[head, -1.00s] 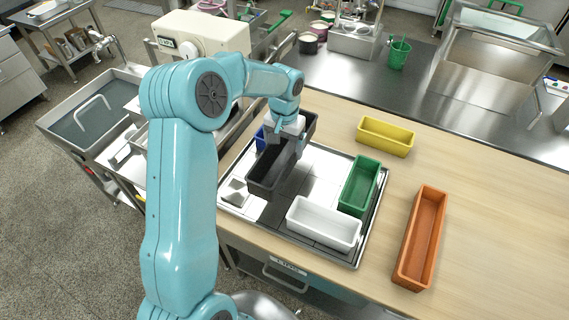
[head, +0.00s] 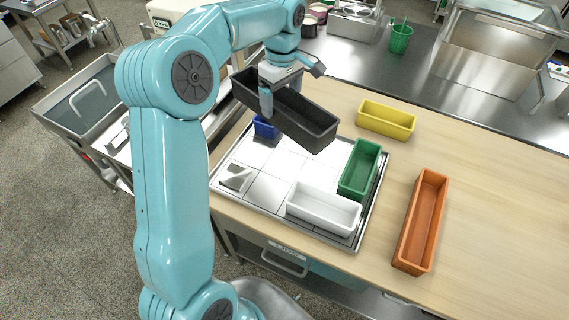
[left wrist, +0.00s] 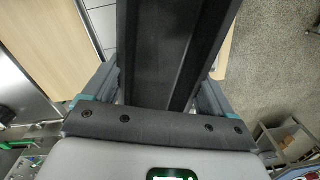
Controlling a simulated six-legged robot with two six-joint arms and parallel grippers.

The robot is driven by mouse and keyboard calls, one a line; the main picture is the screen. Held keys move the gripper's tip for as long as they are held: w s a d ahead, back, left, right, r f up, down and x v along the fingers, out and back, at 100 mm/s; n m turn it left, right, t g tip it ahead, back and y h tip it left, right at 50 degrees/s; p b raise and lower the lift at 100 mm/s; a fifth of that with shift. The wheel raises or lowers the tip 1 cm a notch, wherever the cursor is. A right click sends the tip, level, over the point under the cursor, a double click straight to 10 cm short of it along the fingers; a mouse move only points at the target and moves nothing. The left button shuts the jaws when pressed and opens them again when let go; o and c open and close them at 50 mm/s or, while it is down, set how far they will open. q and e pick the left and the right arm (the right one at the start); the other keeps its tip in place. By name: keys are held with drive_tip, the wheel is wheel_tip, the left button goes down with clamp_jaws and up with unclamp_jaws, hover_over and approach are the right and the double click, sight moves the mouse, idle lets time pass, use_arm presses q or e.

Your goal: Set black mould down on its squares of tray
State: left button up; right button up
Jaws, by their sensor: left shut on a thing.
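My left gripper (head: 290,85) is shut on the black mould (head: 306,119), a long open trough, and holds it above the back part of the tray (head: 262,188). The mould runs from upper left to lower right in the head view, and its right end is nearest the green mould. In the left wrist view the black mould (left wrist: 168,50) fills the space between the fingers. The tray has pale squares and a metal rim. It bears a white mould (head: 323,208) at the front, a green mould (head: 360,170) at right and a small blue mould (head: 264,128) at the back left. My right gripper is not in view.
A small grey angular piece (head: 236,178) sits at the tray's left. A yellow mould (head: 386,120) and an orange mould (head: 421,222) stand on the wooden table (head: 480,190) beyond the tray. Squares in the tray's middle and left are bare.

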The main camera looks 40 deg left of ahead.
use_arm(q)
drive_tip(key=shift+w+f+n+b, duration=0.15)
drive_tip(key=shift+n+b, duration=0.15)
drive_tip(key=shift+n, duration=0.8)
drive_tip(key=shift+w+f+n+b, duration=0.25)
drive_tip(key=shift+n+b, duration=0.55)
drive_tip(key=shift+b, duration=0.25)
drive_tip(key=shift+d+f, duration=0.15)
wheel_tip(320, 180, down, 20)
drive_tip(key=shift+r+p, duration=0.1)
drive_tip(key=shift+p, duration=0.25)
